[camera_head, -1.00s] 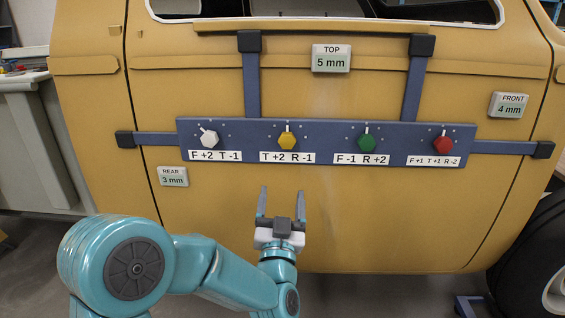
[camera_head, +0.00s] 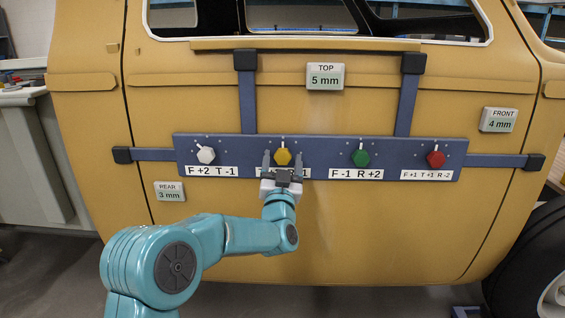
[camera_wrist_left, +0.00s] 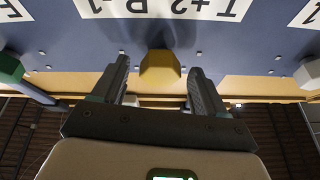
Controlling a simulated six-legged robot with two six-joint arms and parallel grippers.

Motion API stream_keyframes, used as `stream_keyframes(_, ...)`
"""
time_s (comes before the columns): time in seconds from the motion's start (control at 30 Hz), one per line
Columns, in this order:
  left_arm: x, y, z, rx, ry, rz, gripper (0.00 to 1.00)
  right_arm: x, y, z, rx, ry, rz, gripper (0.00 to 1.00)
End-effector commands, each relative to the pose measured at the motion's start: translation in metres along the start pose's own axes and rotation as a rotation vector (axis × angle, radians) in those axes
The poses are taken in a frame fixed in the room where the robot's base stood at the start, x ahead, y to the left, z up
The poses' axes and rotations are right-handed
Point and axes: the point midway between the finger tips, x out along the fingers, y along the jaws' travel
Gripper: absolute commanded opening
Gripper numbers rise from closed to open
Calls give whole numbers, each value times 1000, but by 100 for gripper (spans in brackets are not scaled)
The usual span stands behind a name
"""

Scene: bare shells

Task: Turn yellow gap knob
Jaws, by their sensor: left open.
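The yellow knob (camera_head: 283,157) is on the blue-grey panel (camera_head: 322,150), second from the left, with its white pointer mark upward. It also shows in the left wrist view (camera_wrist_left: 160,70), in the middle between the fingertips. My left gripper (camera_head: 283,160) is open in front of the yellow knob, one finger on each side. In the left wrist view its fingers (camera_wrist_left: 160,75) stand apart from the knob with gaps on both sides. The gripper hides part of the label below the knob. My right gripper is not in view.
A white knob (camera_head: 206,155) is to the left; a green knob (camera_head: 361,158) and a red knob (camera_head: 436,159) are to the right. Displays read TOP 5 mm (camera_head: 325,77), FRONT 4 mm (camera_head: 499,120) and REAR 3 mm (camera_head: 170,191). The panel is mounted on a yellow vehicle door (camera_head: 370,230).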

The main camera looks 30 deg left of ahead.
Motion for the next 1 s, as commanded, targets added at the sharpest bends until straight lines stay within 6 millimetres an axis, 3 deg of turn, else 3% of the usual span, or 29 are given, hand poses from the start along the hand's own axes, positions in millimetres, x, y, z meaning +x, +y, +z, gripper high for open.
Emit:
stream_keyframes(0.13,0,0,0,0,0,1,73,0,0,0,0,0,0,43)
stream_keyframes(0.17,0,0,0,0,0,1,66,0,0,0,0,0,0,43)
stream_keyframes(0.3,0,0,0,-1,1,0,21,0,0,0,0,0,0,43)
stream_keyframes(0.33,0,0,0,-1,0,0,17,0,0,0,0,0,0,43)
stream_keyframes(0.67,-1,1,2,-39,0,-15,18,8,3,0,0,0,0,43)
stream_keyframes(1.0,-2,3,2,-252,-11,-102,18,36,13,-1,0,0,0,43)
